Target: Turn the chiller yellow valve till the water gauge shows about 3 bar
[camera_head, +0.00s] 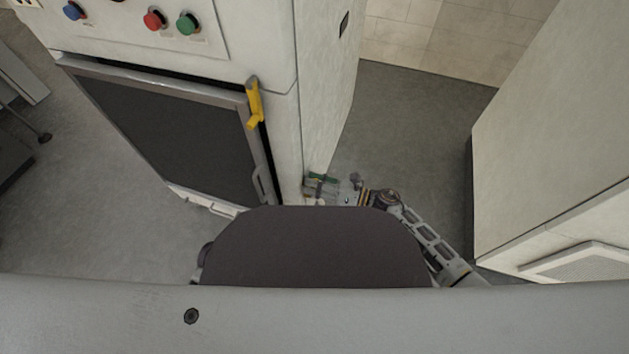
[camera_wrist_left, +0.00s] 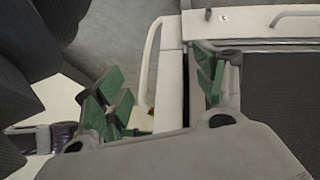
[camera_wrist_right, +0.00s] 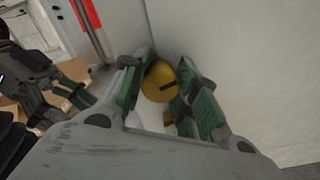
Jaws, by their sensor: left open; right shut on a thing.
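The yellow valve (camera_wrist_right: 162,82) shows in the right wrist view as a round yellow knob with a dark slot, close to a pale wall. My right gripper (camera_wrist_right: 161,95) is shut on it, with green finger pads on either side. In the head view my right gripper (camera_head: 322,185) is low beside the cabinet's right side, and the valve cannot be made out there. My left gripper (camera_wrist_left: 160,95) is open, with its green pads apart near a pale bar handle (camera_wrist_left: 148,75). I cannot see the water gauge in any view.
The cabinet (camera_head: 325,80) has a dark front panel (camera_head: 170,130), a yellow lever (camera_head: 254,104), and blue, red (camera_head: 154,20) and green (camera_head: 187,23) buttons. Another pale cabinet (camera_head: 560,130) stands at the right. Grey floor (camera_head: 415,120) lies open between them.

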